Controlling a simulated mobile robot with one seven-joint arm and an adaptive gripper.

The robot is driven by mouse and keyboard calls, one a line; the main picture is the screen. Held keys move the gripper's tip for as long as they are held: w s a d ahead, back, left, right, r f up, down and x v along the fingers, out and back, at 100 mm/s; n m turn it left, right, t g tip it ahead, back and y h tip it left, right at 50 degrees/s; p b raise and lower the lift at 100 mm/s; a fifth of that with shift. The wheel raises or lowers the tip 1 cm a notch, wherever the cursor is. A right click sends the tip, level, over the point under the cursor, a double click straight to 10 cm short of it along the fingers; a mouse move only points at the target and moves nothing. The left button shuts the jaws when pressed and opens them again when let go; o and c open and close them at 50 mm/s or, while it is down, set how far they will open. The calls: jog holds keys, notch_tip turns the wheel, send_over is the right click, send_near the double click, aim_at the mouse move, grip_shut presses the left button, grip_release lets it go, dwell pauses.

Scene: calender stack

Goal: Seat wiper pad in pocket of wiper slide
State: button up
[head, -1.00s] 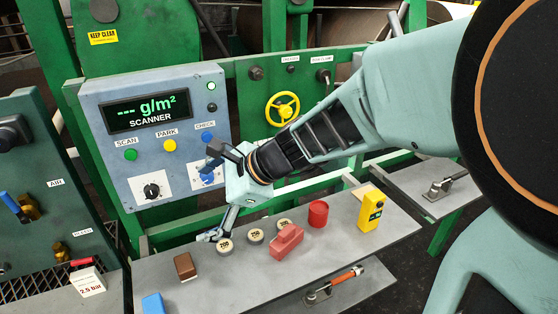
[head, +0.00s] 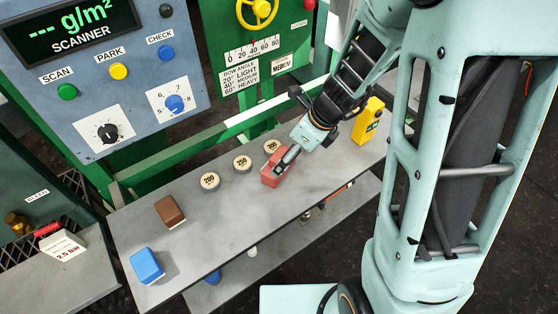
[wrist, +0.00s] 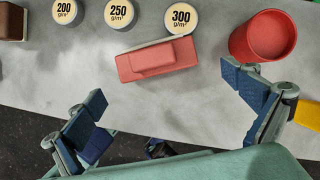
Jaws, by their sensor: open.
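A red stepped block with a pale strip along its far edge (wrist: 157,60), which looks like the wiper pad, lies on the grey bench; in the head view the same red block (head: 270,178) is partly covered by my gripper (head: 284,163). In the wrist view my gripper (wrist: 168,96) is open and empty, its fingers wide apart on either side of the block's near side. The block lies ahead of the fingertips, and no contact shows. I cannot make out the wiper slide or its pocket in these views.
On the bench (head: 225,240) stand 200, 250 and 300 g/m² discs (wrist: 118,13), close behind the block. A red cylinder (wrist: 264,36) is near the right finger. A yellow block (head: 368,121), brown block (head: 170,212) and blue block (head: 147,266) stand farther off. The front strip is clear.

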jog(key=x, duration=0.2)
jog(key=b+x, duration=0.1)
jog(key=x, duration=0.2)
jog(key=a+b+x, duration=0.1)
jog(key=x, duration=0.1)
jog(key=shift+w+a+f, duration=0.1)
jog(key=shift+f, duration=0.1)
jog(key=c, duration=1.4)
jog(key=shift+o, duration=0.2)
jog(key=shift+r, duration=0.15)
